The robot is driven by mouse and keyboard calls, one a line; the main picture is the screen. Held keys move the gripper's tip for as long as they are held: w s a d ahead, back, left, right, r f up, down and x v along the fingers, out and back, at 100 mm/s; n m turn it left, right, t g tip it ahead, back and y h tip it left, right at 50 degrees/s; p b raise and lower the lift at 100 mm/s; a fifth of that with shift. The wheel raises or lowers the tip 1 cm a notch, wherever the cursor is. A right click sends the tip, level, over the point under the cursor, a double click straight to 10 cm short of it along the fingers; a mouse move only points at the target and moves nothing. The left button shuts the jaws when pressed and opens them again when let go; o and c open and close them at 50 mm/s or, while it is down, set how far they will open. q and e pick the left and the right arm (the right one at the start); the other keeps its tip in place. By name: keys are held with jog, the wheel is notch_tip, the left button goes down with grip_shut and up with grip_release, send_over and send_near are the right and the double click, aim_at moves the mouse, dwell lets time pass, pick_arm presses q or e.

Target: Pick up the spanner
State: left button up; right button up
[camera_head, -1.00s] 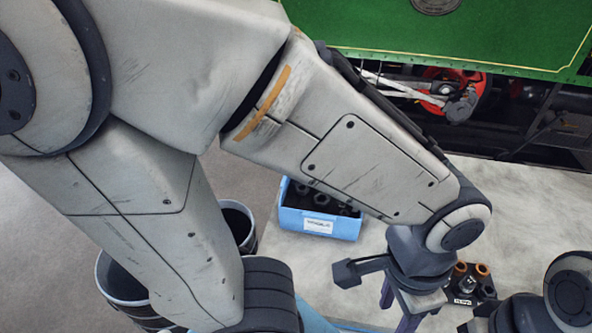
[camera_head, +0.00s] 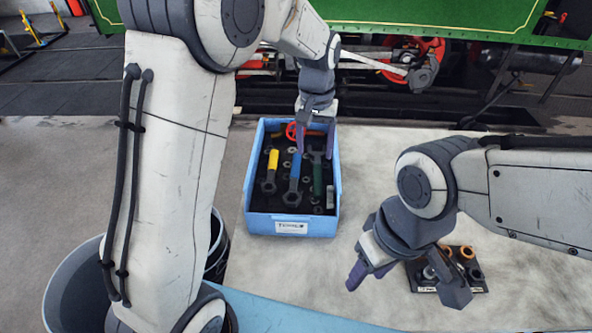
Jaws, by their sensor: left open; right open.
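A light-blue bin (camera_head: 248,205) labelled as tools stands on the pale bench top. Several tools lie in it, lengthwise. One has a yellow handle (camera_head: 273,160), one a blue handle (camera_head: 295,166) and one a green handle (camera_head: 317,181). They have dark metal heads and look like spanners; I cannot tell which one is the spanner. My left gripper (camera_head: 316,143) is open and empty, pointing down over the back of the bin, near the blue and green tools. It hides part of them. My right gripper (camera_head: 372,274) is open and empty, right of the bin's front.
A red ring-shaped item (camera_head: 291,132) lies at the bin's back. A dark tray (camera_head: 424,286) with rings and small parts is beside my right gripper. A grey bucket (camera_head: 68,285) stands at lower left. The green tram side (camera_head: 420,15) is behind.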

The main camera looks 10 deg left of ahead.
pick_arm(q)
jog(key=w+a+f+n, duration=0.2)
jog(key=w+a+f, duration=0.2)
jog(key=w+a, duration=0.15)
send_over(295, 168)
jog(key=f, duration=0.2)
jog(key=d+f, duration=0.1)
jog(key=f, duration=0.1)
jog(key=shift+s+f+p, duration=0.2)
jog(key=shift+p, duration=0.2)
jog(key=f+p, duration=0.1)
jog(key=f, duration=0.1)
jog(key=a+f+p, duration=0.1)
jog(key=f, duration=0.1)
jog(key=shift+w+f, duration=0.15)
jog(key=shift+f, duration=0.75)
grip_shut()
